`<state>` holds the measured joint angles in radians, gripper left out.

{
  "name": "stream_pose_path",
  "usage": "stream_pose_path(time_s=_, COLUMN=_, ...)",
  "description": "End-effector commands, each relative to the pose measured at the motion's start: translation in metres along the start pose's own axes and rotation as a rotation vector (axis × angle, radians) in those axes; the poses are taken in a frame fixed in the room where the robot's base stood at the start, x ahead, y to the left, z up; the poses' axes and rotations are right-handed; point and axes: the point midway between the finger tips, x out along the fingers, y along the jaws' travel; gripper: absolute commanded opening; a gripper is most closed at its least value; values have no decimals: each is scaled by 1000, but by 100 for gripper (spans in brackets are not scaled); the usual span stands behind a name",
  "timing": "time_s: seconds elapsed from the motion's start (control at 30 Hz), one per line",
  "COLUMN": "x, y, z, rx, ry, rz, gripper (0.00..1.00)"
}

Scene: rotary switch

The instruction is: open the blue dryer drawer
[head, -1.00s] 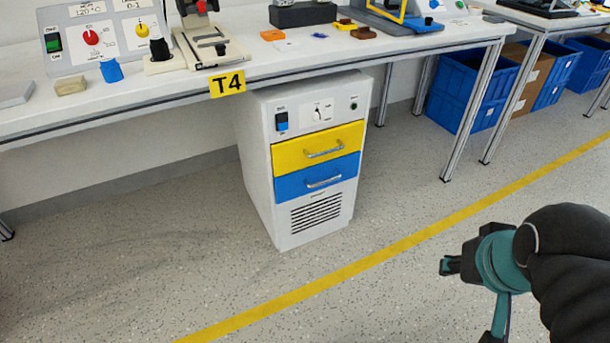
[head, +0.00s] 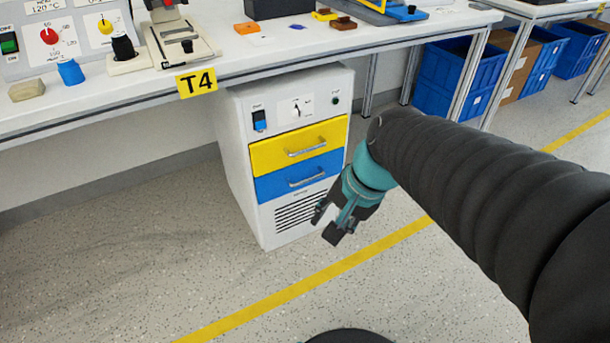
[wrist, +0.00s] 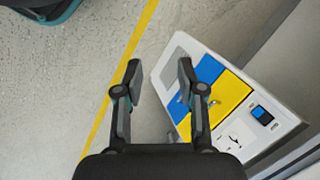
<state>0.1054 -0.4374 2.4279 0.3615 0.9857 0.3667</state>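The blue drawer (head: 280,181) is the lower of two drawers in the white dryer cabinet (head: 240,160) under the table. It is closed and has a silver bar handle (head: 307,177). The yellow drawer (head: 275,154) above it is closed too. My gripper (head: 327,226) is in front of the cabinet's lower right side, below and right of the blue handle, and apart from it. In the wrist view my gripper (wrist: 158,78) has its fingers spread with nothing between them. The blue drawer (wrist: 208,70) shows there just right of the right finger, which partly hides the drawer fronts.
The white table (head: 120,98) with a T4 label runs above the cabinet. A table leg (head: 470,75) stands to its right, with blue crates (head: 442,75) behind. The floor (head: 150,260) in front and left is clear, crossed by a yellow line (head: 300,285).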

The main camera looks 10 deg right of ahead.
Motion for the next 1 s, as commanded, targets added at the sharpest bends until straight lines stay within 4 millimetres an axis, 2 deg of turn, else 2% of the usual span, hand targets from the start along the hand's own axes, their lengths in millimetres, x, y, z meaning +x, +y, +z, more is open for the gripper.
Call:
stream_pose_path(time_s=0.1, x=24, y=-15, z=-10, rx=291, ry=-142, rz=-39, gripper=39)
stream_pose_path(time_s=0.37, x=67, y=-45, z=-46, rx=955, ry=-443, rz=-102, gripper=39)
stream_pose_path(time_s=0.6, x=108, y=-59, z=-104, rx=1566, ry=-734, rz=-131, gripper=39)
stream_pose_path(time_s=0.77, x=139, y=-56, z=-152, rx=1962, ry=-947, rz=-144, gripper=39)
stream_pose_path(time_s=0.87, x=161, y=-46, z=-184, rx=2202, ry=-1091, rz=-150, gripper=39)
stream_pose_path(time_s=1.0, x=192, y=-24, z=-228, rx=2506, ry=-1300, rz=-163, gripper=39)
